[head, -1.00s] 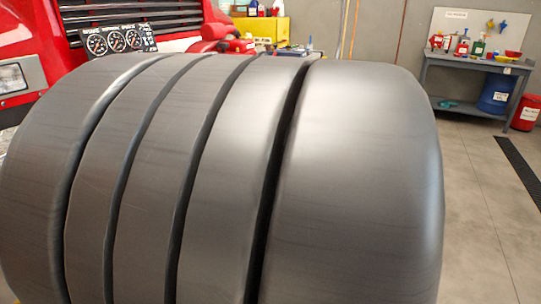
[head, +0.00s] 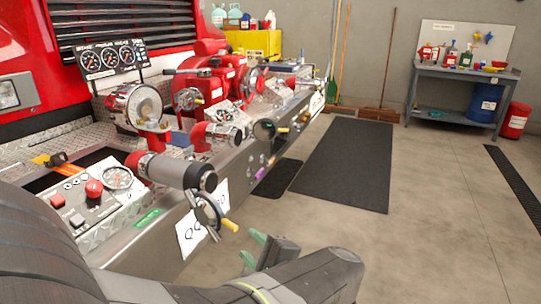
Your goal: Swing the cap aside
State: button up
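Several round fittings sit on the truck's bumper pump, and I cannot tell for sure which part is the task's cap. A grey cylinder (head: 178,171) with a dark round end points right, toward the open floor. A round metal ring (head: 207,211) with a yellow handle (head: 230,225) hangs just below that end. A dark round cover (head: 265,129) and a chrome-ended outlet (head: 222,136) are farther back. My gripper (head: 252,248), with green finger pads, is low in front of the bumper, apart from the ring and handle. Its pads look spread, with nothing between them.
A control panel (head: 88,205) with a red button and gauge is at the left. A large chrome disc (head: 144,104) stands behind it. Black mats (head: 345,165) lie on open floor to the right. A workbench (head: 460,90) stands at the back right.

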aim_at(235, 230)
jog(key=shift+v, duration=1.55)
jog(key=shift+b+x, duration=0.55)
jog(key=shift+x, duration=3.65)
jog(key=shift+r, duration=0.1)
